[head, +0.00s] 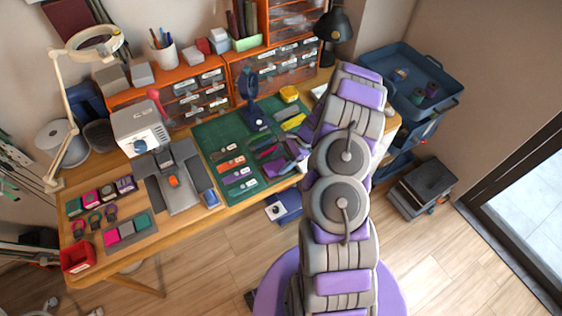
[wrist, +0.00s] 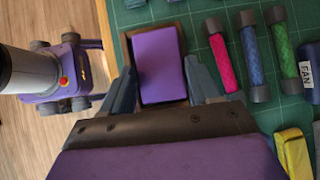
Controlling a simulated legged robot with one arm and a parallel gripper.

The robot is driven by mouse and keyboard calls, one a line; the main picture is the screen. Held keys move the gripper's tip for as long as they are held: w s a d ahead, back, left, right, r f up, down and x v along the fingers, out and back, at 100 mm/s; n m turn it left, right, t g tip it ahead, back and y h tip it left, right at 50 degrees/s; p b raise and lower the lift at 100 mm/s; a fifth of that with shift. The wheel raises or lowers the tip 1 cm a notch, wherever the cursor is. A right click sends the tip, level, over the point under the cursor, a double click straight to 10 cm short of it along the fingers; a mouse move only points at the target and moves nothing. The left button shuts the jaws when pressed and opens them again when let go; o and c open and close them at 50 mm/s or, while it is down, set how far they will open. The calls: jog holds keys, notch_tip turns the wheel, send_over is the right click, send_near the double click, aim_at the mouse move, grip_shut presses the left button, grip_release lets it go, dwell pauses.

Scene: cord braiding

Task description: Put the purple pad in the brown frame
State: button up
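The purple pad (wrist: 160,65) lies flat in the wrist view, inside or just over the brown frame (wrist: 150,31). I cannot tell whether the pad is fully seated. My gripper (wrist: 159,72) is open, with one finger on each side of the pad. Narrow gaps show between the fingertips and the pad. The left finger hides part of the frame's left side. In the head view my arm reaches over the bench, and the pad and frame are too small to tell apart there.
Pink (wrist: 221,57), blue (wrist: 251,48) and green (wrist: 285,47) cords lie to the right on the green mat (head: 218,140). A grey fixture (head: 177,178) stands left of the mat.

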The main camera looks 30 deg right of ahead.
jog(key=shift+s+f, duration=0.2)
jog(key=p+v, duration=0.1)
jog(key=v, duration=0.4)
jog(key=p+v, duration=0.1)
jog(key=v, duration=0.5)
jog(key=shift+w+r+p, duration=0.2)
jog(key=shift+r+p, duration=0.05)
jog(key=shift+p, duration=0.1)
jog(key=s+a+r+n+g+h, duration=0.1)
jog(key=s+a+r+n, duration=0.35)
jog(key=a+r, duration=0.5)
jog(key=s+a+r+n+g+h, duration=0.25)
jog(key=a+r+n, duration=0.25)
jog(key=a+r, duration=0.45)
jog(key=s+r+n+h, duration=0.1)
jog(key=s+r+n, duration=0.1)
jog(key=s, duration=0.6)
jog(key=s+a+r+n+h, duration=0.1)
jog(key=s+r+n+h, duration=0.1)
jog(key=s, duration=0.6)
jog(key=s+r+n+h, duration=0.1)
jog(key=s+r+n, duration=0.3)
jog(key=s, duration=0.4)
jog(key=shift+s+a+r+t, duration=0.2)
jog(key=shift+a+r+t, duration=0.15)
jog(key=shift+a, duration=0.05)
